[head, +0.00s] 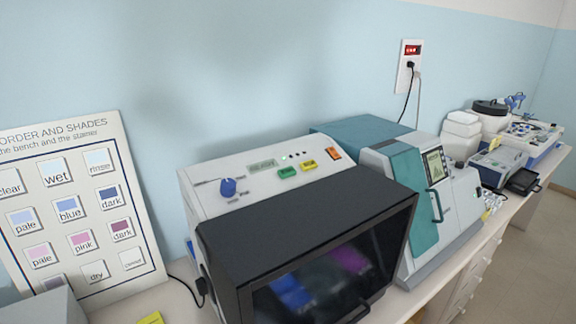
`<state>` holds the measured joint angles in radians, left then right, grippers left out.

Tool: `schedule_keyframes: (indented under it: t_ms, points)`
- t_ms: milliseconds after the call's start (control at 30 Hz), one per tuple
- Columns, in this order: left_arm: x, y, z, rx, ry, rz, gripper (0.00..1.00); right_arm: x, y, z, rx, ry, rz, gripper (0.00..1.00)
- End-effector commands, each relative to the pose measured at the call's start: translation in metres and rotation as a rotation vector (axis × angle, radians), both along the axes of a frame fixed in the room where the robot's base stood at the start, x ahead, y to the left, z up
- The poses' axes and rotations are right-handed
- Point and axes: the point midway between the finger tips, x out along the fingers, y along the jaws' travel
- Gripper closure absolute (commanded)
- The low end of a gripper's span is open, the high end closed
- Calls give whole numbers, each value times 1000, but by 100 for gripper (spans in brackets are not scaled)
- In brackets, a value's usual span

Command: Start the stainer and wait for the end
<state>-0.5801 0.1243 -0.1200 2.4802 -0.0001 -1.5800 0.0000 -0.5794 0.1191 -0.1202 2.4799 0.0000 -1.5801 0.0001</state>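The stainer (210,197) appears to be the white box with a black hood and dark window (330,285) in the middle of the head view. Its sloping top panel carries a blue knob (228,187), a small display (262,166), a green button (287,172), a yellow button (308,165) and an orange switch (335,154). Small indicator lights sit above the buttons. The display text is too small to read. The hood looks closed. Blue and purple shapes show dimly behind the window. Neither of my grippers is in view.
A shade chart board (78,205) leans on the wall at left. A teal and white machine (408,190) stands close to the stainer's right. Further instruments (497,160) fill the far bench end. A wall socket (409,65) has plugged cables. A yellow note (151,318) lies at the front.

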Motion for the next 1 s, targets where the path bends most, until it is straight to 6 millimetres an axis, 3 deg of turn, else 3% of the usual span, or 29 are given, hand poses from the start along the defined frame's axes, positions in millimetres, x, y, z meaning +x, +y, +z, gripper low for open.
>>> schedule_keyframes:
  t_ms: [167, 1000]
  points:
    - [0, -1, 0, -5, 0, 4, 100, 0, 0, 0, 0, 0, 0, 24]
    - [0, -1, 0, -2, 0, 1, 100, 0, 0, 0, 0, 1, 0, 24]
